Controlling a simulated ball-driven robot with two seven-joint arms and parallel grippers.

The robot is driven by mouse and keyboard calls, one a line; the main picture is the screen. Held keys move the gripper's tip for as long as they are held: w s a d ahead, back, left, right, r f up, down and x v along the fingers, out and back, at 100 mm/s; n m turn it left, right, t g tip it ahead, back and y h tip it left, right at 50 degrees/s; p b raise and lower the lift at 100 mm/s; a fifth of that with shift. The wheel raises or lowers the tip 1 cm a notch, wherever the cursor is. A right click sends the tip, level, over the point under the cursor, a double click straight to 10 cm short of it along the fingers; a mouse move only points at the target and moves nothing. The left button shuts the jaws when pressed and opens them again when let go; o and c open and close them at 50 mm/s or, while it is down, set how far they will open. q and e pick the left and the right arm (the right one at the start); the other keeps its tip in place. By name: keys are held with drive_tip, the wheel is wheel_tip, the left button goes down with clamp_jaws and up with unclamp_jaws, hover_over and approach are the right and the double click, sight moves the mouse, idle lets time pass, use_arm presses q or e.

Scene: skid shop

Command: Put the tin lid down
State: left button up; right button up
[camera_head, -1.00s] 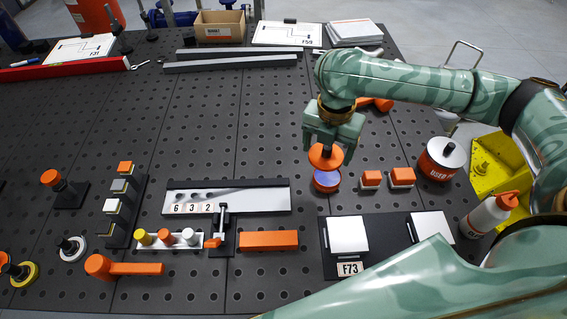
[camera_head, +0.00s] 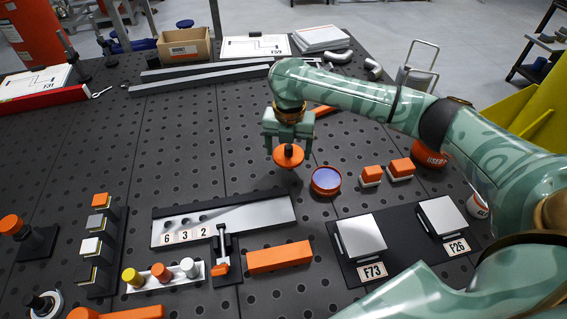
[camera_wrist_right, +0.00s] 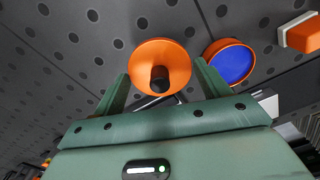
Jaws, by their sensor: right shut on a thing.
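The tin lid (camera_head: 287,158) is an orange disc with a dark knob, which shows in the wrist view (camera_wrist_right: 160,60). My right gripper (camera_head: 288,143) points down and is shut on the lid. The lid is over bare table, left of the tin; I cannot tell whether it touches the surface. The open tin (camera_head: 326,190) is orange with a blue inside and stands apart from the lid, slightly nearer in the head view. The tin also shows right of the lid in the wrist view (camera_wrist_right: 231,64). My left gripper is not in view.
Two orange-topped blocks (camera_head: 371,174) stand right of the tin. A grey numbered plate (camera_head: 225,218) and an orange bar (camera_head: 280,257) lie nearer. Grey rails (camera_head: 200,75) lie at the back. The perforated table (camera_head: 210,135) is clear left of the lid.

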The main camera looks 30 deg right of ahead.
sight(286, 158)
drive_tip(key=shift+w+f+b, duration=0.5)
drive_tip(key=shift+w+f, duration=0.35)
drive_tip(key=shift+f, duration=0.25)
wheel_tip(286, 158, down, 3)
drive_tip(key=shift+f+b, duration=0.1)
drive_tip(key=shift+b, duration=0.7)
drive_tip(key=shift+r, duration=0.2)
drive_tip(key=o, duration=1)
drive_tip(key=shift+f, duration=0.15)
wheel_tip(286, 158, up, 12)
drive_tip(key=p, duration=0.5)
